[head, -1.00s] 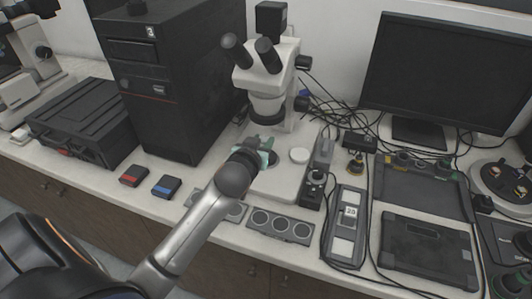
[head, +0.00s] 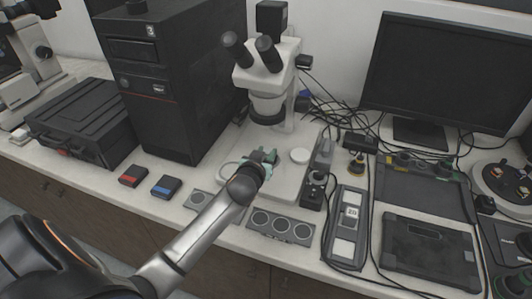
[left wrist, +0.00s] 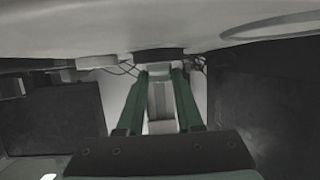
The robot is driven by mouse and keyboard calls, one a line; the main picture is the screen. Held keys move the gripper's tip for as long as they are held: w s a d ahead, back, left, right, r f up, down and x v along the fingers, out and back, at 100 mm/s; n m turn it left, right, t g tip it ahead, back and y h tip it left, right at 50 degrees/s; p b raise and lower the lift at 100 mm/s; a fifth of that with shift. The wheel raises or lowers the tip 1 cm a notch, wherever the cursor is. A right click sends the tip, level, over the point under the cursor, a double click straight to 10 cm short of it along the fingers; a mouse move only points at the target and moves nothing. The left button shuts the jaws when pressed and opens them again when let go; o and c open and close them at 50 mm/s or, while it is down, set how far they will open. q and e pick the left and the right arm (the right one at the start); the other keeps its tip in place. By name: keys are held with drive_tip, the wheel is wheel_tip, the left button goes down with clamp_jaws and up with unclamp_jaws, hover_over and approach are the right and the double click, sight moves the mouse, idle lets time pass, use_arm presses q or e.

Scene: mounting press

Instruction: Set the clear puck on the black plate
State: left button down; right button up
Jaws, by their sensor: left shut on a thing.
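My left gripper (head: 264,157) is over the white microscope base, below the microscope's lens. In the left wrist view its green fingers (left wrist: 159,80) are shut on a small pale piece, which I take to be the clear puck (left wrist: 159,71), seen edge-on between the tips. The black plate (left wrist: 158,55) shows as a dark patch on the pale base just past the fingertips. In the head view the gripper mostly hides the puck and plate. I cannot tell whether puck and plate touch. My right gripper is not in view.
A white disc (head: 299,155) lies on the base right of the gripper. A pale ring outline (head: 229,170) shows left of it. The microscope (head: 268,80) stands close behind. A grey block with round wells (head: 281,226) lies in front; a black computer tower (head: 170,90) stands left.

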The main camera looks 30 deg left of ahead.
use_arm(q)
drive_tip(key=c, duration=0.6)
unclamp_jaws()
drive_tip(key=shift+f, duration=0.1)
drive_tip(key=shift+o, duration=0.2)
drive_tip(key=shift+r, duration=0.25)
drive_tip(key=v, duration=1.2)
